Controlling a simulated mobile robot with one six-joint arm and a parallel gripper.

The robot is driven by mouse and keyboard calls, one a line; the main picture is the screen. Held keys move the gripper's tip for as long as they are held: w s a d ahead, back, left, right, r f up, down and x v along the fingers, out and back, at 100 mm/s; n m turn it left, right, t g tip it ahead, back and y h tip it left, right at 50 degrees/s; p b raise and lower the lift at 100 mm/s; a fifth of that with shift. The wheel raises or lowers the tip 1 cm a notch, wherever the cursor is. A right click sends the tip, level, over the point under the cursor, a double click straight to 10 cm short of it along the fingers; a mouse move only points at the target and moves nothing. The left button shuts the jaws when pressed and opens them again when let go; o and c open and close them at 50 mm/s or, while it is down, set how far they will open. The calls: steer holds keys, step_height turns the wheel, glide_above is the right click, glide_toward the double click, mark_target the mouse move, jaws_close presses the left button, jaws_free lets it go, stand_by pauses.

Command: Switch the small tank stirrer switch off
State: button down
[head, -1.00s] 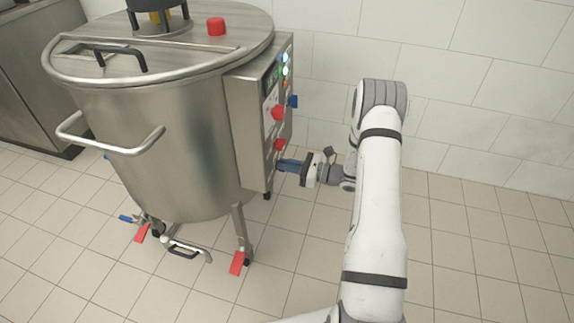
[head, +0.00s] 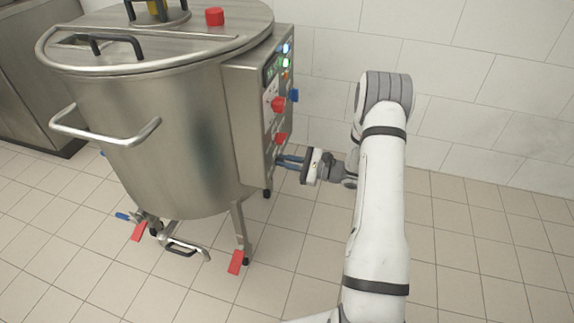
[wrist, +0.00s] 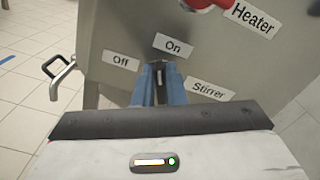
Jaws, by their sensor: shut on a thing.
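The small steel tank (head: 170,130) stands at the left in the head view, with a control box (head: 243,125) on its right side. My gripper (head: 281,160) reaches the lower part of that box from the right. In the wrist view its blue fingers (wrist: 159,78) are shut on the small dark stirrer switch (wrist: 159,73), between them at the panel. The "On" label (wrist: 174,46) is just above it, the "Off" label (wrist: 121,63) to its left and the "Stirrer" label (wrist: 208,89) to its lower right. The fingers hide most of the switch, and I cannot tell its setting surely.
A red heater knob (wrist: 205,3) sits above the switch, beside the "Heater" label (wrist: 252,17). Lit lamps and a red knob (head: 278,104) are higher on the box. A tiled wall (head: 480,90) stands behind; the floor at right is clear.

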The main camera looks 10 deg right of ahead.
steer(key=n+b, duration=0.4)
steer(key=f+n+b, duration=0.1)
steer(key=n+b, duration=0.1)
steer(key=shift+s+a, duration=0.1)
steer(key=shift+s, duration=0.15)
steer(key=n+b, duration=0.4)
steer(key=shift+f+n+b, duration=0.25)
steer(key=shift+n+b, duration=1.05)
steer(key=shift+b, duration=0.05)
steer(key=shift+s+r, duration=0.1)
steer(key=c, duration=1.5)
jaws_free()
steer(key=shift+r, duration=0.1)
steer(key=p+v, duration=0.2)
steer(key=v, duration=0.5)
steer(key=shift+s+d+p, duration=0.15)
steer(key=shift+d+p, duration=0.15)
